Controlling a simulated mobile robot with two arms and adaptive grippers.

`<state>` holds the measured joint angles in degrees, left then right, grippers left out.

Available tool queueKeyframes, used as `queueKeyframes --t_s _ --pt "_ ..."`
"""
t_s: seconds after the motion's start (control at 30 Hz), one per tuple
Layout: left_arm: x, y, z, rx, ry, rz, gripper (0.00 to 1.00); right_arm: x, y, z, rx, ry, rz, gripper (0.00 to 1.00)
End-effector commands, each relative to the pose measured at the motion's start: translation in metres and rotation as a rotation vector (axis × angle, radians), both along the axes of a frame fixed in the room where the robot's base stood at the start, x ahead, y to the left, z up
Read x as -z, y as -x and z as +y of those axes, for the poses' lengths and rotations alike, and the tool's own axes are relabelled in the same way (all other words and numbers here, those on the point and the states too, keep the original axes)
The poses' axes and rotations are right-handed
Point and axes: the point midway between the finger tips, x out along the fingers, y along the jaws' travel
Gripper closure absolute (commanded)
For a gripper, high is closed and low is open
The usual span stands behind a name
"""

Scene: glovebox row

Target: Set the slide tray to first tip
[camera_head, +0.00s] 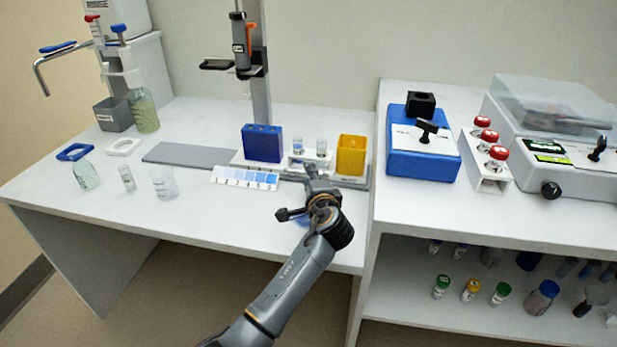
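The slide tray (236,156) is a light carrier on a flat grey rail (180,154) on the left bench. It holds a blue block (262,143), two small vials (298,146) and a yellow open box (352,154). A label strip with numbers and blue patches (245,178) lies along its front. A pipette (240,42) hangs on a stand (262,92) behind the blue block. Contact and finger opening are unclear. My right gripper is out of view.
Glassware, including a beaker (164,182) and a flask (86,175), stands on the left bench. A blue device (423,150), a rack of red-capped vials (487,165) and a lidded machine (560,140) stand on the right bench. The left bench's front is mostly clear.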

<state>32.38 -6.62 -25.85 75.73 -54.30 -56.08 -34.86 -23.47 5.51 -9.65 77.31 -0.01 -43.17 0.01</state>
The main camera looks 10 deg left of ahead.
Motion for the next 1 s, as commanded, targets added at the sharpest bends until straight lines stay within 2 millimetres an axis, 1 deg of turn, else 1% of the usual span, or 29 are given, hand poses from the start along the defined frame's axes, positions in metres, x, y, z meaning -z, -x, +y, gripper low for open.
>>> queueKeyframes --t_s 0.17,0.27,0.37,0.6,0.7,0.83,1.0 --pt "-0.001 0.000 0.001 -0.002 -0.001 -0.001 0.66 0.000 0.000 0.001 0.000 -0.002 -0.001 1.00" --pt "-0.002 0.005 -0.002 0.000 0.000 -0.002 0.66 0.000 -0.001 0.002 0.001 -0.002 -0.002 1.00" --pt "-0.004 0.018 -0.007 0.000 0.001 -0.001 0.66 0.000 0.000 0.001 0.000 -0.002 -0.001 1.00" --pt "-0.011 0.054 -0.022 0.001 0.002 -0.001 0.66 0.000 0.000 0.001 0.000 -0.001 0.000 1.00" --pt "-0.013 0.063 -0.025 0.001 0.001 0.000 0.66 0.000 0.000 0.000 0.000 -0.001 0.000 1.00" --pt "-0.014 0.069 -0.027 0.000 0.000 0.000 0.66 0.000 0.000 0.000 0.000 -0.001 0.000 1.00" --pt "-0.014 0.069 -0.027 0.000 -0.001 -0.001 0.66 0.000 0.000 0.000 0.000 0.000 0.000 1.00"
